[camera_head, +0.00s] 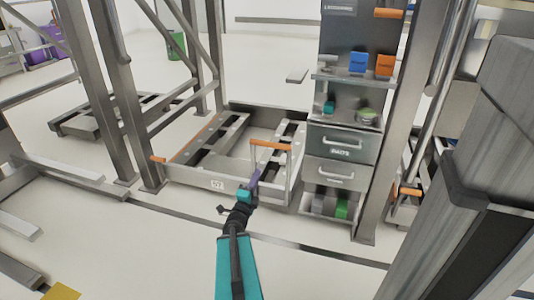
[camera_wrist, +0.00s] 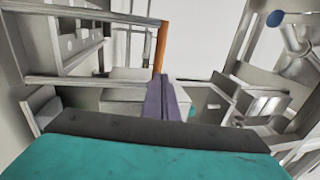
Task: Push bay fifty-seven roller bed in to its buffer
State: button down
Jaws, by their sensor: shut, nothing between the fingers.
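The roller bed (camera_head: 188,175) is a low grey metal frame between the rack uprights, with a small number plate (camera_head: 217,184) on its front edge that is hard to read. A raised grey hoop with an orange handle bar (camera_head: 270,144) stands at its right front. The orange bar also shows in the wrist view (camera_wrist: 161,45), just beyond my fingertips. My gripper (camera_head: 255,179) has purple fingers, shut and empty, just below and in front of the bar. The fingers also show in the wrist view (camera_wrist: 163,82). I cannot tell whether they touch the hoop. The buffer is not clearly visible.
A grey drawer cabinet (camera_head: 341,145) with shelved bins stands right of the bed. Steel uprights (camera_head: 151,178) flank the bay. Another low frame (camera_head: 90,128) lies behind at left. A large grey column fills the right edge. The floor in front is mostly clear.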

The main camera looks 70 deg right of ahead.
jog(key=d+r+b, duration=0.2)
jog(key=d+b, duration=0.2)
jog(key=d, duration=0.9)
jog(key=shift+w+d+r, duration=0.3)
jog(key=shift+w+d, duration=0.05)
jog(key=shift+w, duration=0.1)
jog(key=shift+d, duration=0.15)
